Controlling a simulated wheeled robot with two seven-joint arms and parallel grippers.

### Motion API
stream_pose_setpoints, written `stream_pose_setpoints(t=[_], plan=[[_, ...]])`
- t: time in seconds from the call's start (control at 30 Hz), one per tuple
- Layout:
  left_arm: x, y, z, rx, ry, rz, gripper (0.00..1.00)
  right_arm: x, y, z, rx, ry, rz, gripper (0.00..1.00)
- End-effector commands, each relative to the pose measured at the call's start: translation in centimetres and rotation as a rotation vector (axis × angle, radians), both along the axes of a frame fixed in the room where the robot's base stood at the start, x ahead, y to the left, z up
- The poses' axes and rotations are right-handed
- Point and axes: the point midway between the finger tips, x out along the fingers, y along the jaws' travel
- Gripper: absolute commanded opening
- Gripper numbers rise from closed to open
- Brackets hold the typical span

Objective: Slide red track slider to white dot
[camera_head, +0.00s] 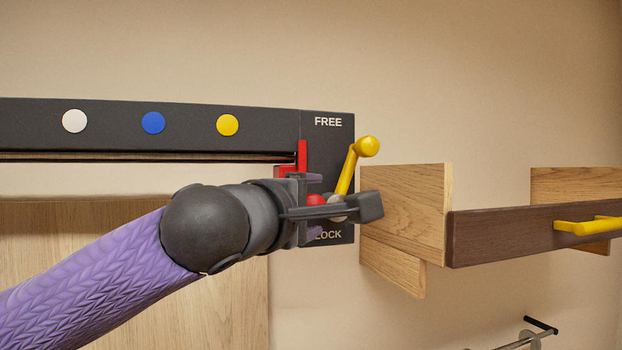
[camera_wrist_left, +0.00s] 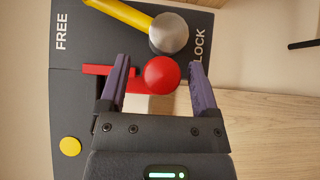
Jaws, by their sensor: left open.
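The red track slider (camera_head: 301,157) is at the right end of the dark track, beside the FREE/LOCK panel (camera_head: 328,140). Its round red knob (camera_wrist_left: 161,74) sits between the fingers of my open left gripper (camera_wrist_left: 160,85) in the left wrist view. In the head view my left gripper (camera_head: 335,204) covers part of the slider and knob. The white dot (camera_head: 74,121) is at the far left of the track board, left of the blue dot (camera_head: 153,123) and yellow dot (camera_head: 227,125). My right gripper is not in view.
A yellow lever (camera_head: 349,166) on a grey pivot (camera_wrist_left: 169,33) leans up toward FREE, close to my left gripper. A wooden shelf (camera_head: 405,207) and a brown drawer front with a yellow handle (camera_head: 590,226) stand to the right. The track left of the slider looks clear.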

Motion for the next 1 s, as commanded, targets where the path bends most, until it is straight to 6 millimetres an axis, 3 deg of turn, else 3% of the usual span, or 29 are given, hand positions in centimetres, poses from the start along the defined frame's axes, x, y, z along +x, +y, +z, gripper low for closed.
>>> stream_pose_setpoints(t=[0.3,0.67,1.0], plan=[[0.53,-0.24,-0.15,0.001,-0.002,0.0,0.78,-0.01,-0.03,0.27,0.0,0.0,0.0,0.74],[0.51,-0.23,-0.13,0.001,-0.002,0.0,0.02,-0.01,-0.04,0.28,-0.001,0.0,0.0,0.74],[0.51,-0.23,-0.15,0.001,0.0,0.0,0.0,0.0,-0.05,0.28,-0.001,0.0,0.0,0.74]])
